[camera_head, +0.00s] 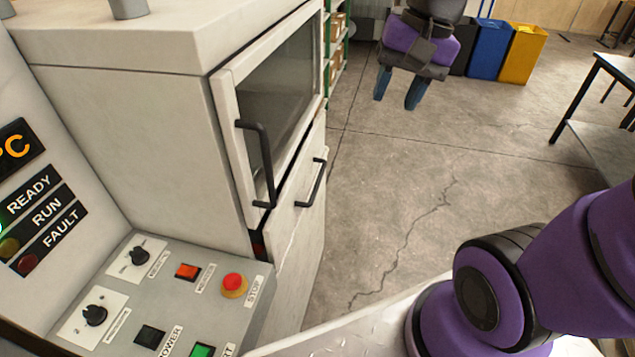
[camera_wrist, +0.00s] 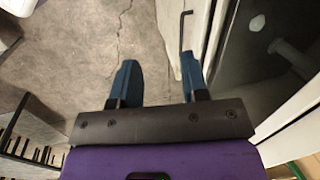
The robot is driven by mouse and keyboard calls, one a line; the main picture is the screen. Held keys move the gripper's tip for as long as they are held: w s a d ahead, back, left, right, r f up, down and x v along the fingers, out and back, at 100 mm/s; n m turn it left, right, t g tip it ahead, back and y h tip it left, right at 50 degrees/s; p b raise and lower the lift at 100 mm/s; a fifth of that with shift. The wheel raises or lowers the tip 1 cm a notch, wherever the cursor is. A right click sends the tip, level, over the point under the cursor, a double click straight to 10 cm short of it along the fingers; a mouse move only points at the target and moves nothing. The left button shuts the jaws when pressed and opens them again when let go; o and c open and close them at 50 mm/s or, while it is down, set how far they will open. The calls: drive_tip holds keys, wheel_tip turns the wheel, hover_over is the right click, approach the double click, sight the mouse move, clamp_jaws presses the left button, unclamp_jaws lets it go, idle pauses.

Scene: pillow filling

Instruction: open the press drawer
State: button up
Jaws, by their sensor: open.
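The press drawer (camera_head: 291,234) is the pale front panel low on the press, below the glass door. Its black bar handle (camera_head: 312,183) faces the open floor. The handle also shows as a bent black bar in the wrist view (camera_wrist: 183,30). I cannot tell if the drawer stands slightly out. My gripper (camera_head: 396,93) hangs fingers down, right of and beyond the handle in the head view. In the wrist view its blue fingers (camera_wrist: 160,78) are apart with bare floor between them. It is empty and apart from the handle.
The glass door (camera_head: 280,88) with its own long black handle (camera_head: 257,165) is above the drawer. A control panel (camera_head: 165,290) with buttons and a red stop knob is in front. Blue and yellow bins (camera_head: 523,55) and a dark table (camera_head: 607,75) stand farther off. The floor between is clear.

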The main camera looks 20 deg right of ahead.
drive_tip(key=w+f+m+g+y, duration=0.3)
drive_tip(key=w+f+m+y, duration=0.2)
drive_tip(key=w+f+m, duration=0.25)
drive_tip(key=m+t+y, duration=0.5)
drive_tip(key=m+y, duration=0.5)
drive_tip(key=m, duration=0.8)
approach(318, 180)
drive_tip(key=s+a+r, duration=0.4)
drive_tip(key=s+r, duration=0.1)
drive_tip(key=r, duration=0.4)
wheel_tip(318, 180, down, 12)
drive_tip(key=d+m+t, duration=0.2)
drive_tip(key=m+t, duration=0.7)
drive_tip(key=m, duration=0.3)
drive_tip(key=shift+h, duration=0.4)
drive_tip(key=x, duration=1)
drive_tip(key=shift+w+f, duration=0.1)
drive_tip(key=shift+w, duration=0.35)
drive_tip(key=shift+c, duration=0.4)
clamp_jaws()
